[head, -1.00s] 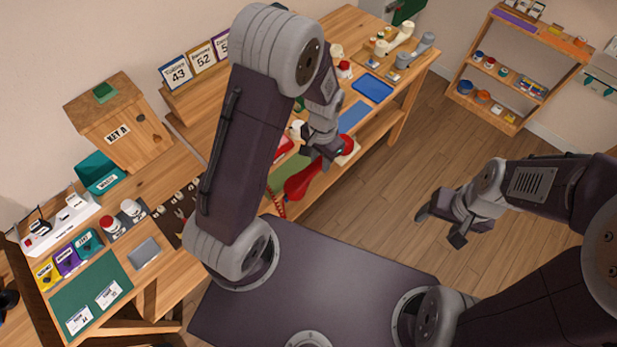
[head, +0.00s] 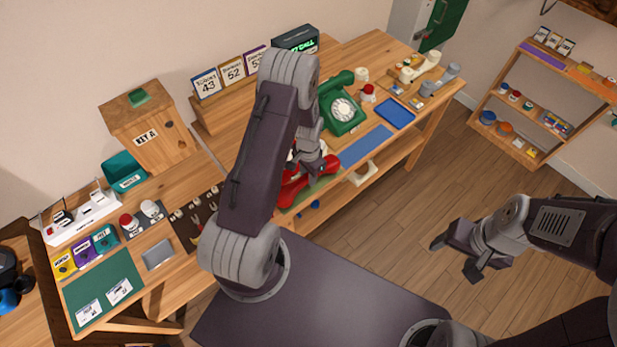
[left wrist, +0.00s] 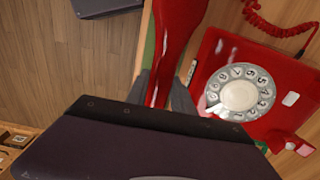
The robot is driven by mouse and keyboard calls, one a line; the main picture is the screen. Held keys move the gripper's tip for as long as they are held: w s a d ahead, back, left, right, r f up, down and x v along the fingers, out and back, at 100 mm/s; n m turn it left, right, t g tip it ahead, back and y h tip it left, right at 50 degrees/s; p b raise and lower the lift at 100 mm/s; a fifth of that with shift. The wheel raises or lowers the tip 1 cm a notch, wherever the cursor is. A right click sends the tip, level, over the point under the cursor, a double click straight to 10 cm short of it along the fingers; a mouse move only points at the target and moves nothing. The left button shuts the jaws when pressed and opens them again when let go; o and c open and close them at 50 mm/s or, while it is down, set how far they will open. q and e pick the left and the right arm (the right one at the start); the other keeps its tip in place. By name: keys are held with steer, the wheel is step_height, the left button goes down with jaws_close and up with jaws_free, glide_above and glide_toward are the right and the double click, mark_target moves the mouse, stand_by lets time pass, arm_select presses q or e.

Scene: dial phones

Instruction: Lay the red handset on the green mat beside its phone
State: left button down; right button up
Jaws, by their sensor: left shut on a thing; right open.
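My left gripper (head: 318,168) is shut on the red handset (head: 291,190) at the workbench. The handset lies over the green mat (head: 319,188), near the bench's front edge; I cannot tell whether it touches the mat. In the left wrist view the handset (left wrist: 177,35) runs up between the fingers, with a strip of green mat (left wrist: 149,42) to its left. The red phone (left wrist: 215,58) with its white dial is to its right, apart from it. In the head view my left arm largely hides that phone. My right gripper (head: 462,258) is open and empty over the floor.
A green phone (head: 341,108) with its handset on stands further right, behind a blue mat (head: 365,147). A blue tray (head: 395,113) lies beyond. A wooden key box (head: 146,128) and a dark green mat (head: 103,288) are on the left.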

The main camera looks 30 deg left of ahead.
arm_select(q)
steer(key=shift+w+a+f, duration=0.1)
steer(key=shift+w+f, duration=0.05)
steer(key=shift+f, duration=0.85)
steer(key=c, duration=1.1)
jaws_free()
steer(key=shift+f, duration=0.1)
step_height(320, 180, up, 12)
steer(key=shift+r+b, duration=0.2)
steer(key=shift+b, duration=0.3)
steer(key=s+d+r+n, duration=0.1)
steer(key=s+d+r, duration=0.1)
steer(key=s, duration=0.2)
steer(key=s+d+r+n, duration=0.2)
steer(key=s+d+r, duration=0.1)
steer(key=s, duration=0.1)
steer(key=s+d+r+n+t, duration=0.1)
steer(key=s+d+r, duration=0.1)
steer(key=s+r, duration=0.1)
steer(key=shift+s+d+r+n, duration=0.1)
steer(key=shift+s+d+n, duration=0.1)
steer(key=shift+s, duration=0.25)
steer(key=shift+s+d+r+n, duration=0.1)
steer(key=shift+s+n, duration=0.1)
steer(key=shift+s, duration=0.2)
